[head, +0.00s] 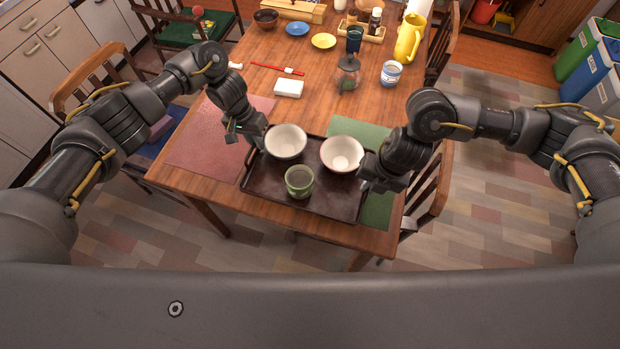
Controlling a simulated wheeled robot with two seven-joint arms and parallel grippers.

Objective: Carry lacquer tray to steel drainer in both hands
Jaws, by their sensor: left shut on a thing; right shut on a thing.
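The dark lacquer tray (335,207) is at the near end of the wooden table, over parts of a red mat and a green mat. Two white bowls (285,141) (342,154) and a green cup (299,181) stand on it. My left gripper (257,147) is shut on the tray's left side, beside the left bowl. My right gripper (366,180) is shut on the tray's right side; my own wrist partly hides its fingers. I cannot tell whether the tray touches the table. I see no steel drainer in this view.
Farther back on the table (330,75) are a white box (288,88), red chopsticks (277,69), a glass jar (348,73), a mug (391,73) and a yellow pitcher (409,38). Chairs (430,190) stand along both sides. Open floor (490,210) lies to the right.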

